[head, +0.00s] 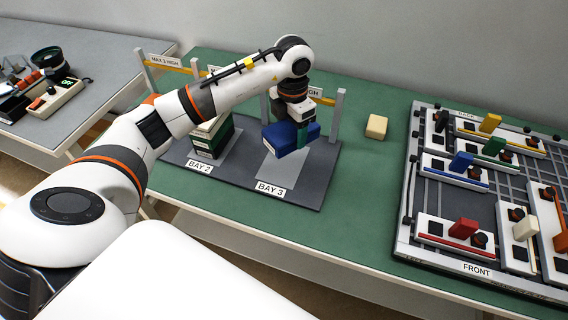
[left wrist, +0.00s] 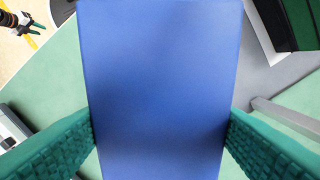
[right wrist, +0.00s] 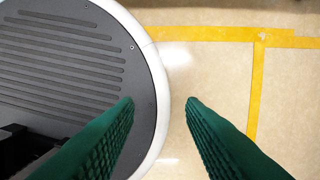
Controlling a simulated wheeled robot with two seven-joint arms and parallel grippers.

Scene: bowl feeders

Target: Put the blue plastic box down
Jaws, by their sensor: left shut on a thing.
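The blue plastic box (head: 287,143) is at bay 3 of the dark rack (head: 310,190) in the head view. My left gripper (head: 303,133) is shut on it from above. In the left wrist view the blue box (left wrist: 160,90) fills the middle, between the two green finger pads. My right gripper (right wrist: 160,103) is open and empty above the floor, seen in the right wrist view.
Bay 2 (head: 200,168) holds a stack of dark green and pale boxes. Posts with a yellow bar (head: 339,102) stand behind the bays. A pale yellow block (head: 376,126) lies right of the rack on the green table. A board with coloured blocks (head: 402,190) is farther right.

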